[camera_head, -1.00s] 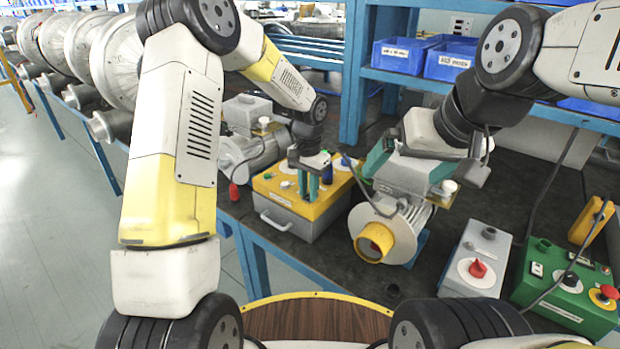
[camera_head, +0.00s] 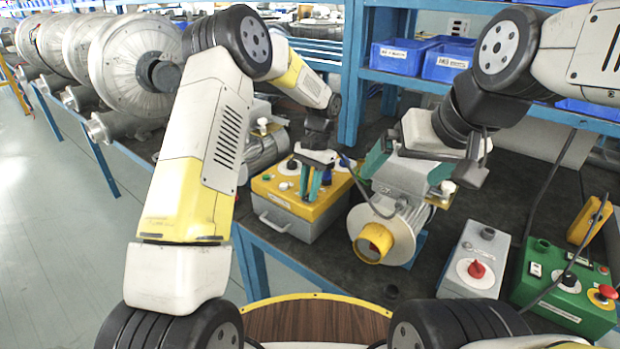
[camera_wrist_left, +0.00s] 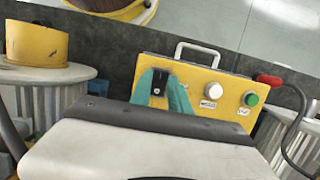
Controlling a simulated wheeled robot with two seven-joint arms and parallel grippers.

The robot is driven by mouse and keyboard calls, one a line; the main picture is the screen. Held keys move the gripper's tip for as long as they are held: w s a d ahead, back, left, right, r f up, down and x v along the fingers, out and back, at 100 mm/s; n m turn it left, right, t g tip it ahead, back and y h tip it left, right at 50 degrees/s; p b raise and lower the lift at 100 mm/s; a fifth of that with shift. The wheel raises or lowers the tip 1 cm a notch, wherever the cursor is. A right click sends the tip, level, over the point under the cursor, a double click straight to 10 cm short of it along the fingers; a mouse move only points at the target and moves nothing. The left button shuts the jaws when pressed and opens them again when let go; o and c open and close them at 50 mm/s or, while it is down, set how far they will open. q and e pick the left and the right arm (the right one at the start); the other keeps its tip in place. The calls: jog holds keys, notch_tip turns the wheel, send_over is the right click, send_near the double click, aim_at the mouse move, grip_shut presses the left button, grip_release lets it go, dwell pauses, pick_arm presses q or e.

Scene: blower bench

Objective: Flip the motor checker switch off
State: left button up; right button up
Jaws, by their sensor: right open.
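The motor checker (camera_head: 297,205) is a grey box with a yellow top and a front handle, on the bench at centre. It also shows in the left wrist view (camera_wrist_left: 215,75), with a white and a green button. My left gripper (camera_head: 312,184) points down over its yellow top. In the left wrist view, its teal fingers (camera_wrist_left: 160,92) stand apart on either side of a black switch (camera_wrist_left: 158,82); whether they touch it is unclear. My right gripper (camera_head: 408,166) is open, its teal fingers at either side of the blower's pale upper part.
A blower (camera_head: 400,222) with a yellow nozzle stands right of the checker. A grey box with a red knob (camera_head: 474,272) and a green control box (camera_head: 567,288) stand further right. Blue bins (camera_head: 449,62) sit on the shelf behind. Cables cross the bench.

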pick_arm(q)
jog(key=o, duration=0.4)
jog(key=shift+r, duration=0.1)
jog(key=v, duration=0.7)
jog(key=shift+w, duration=0.1)
jog(key=shift+r, duration=0.3)
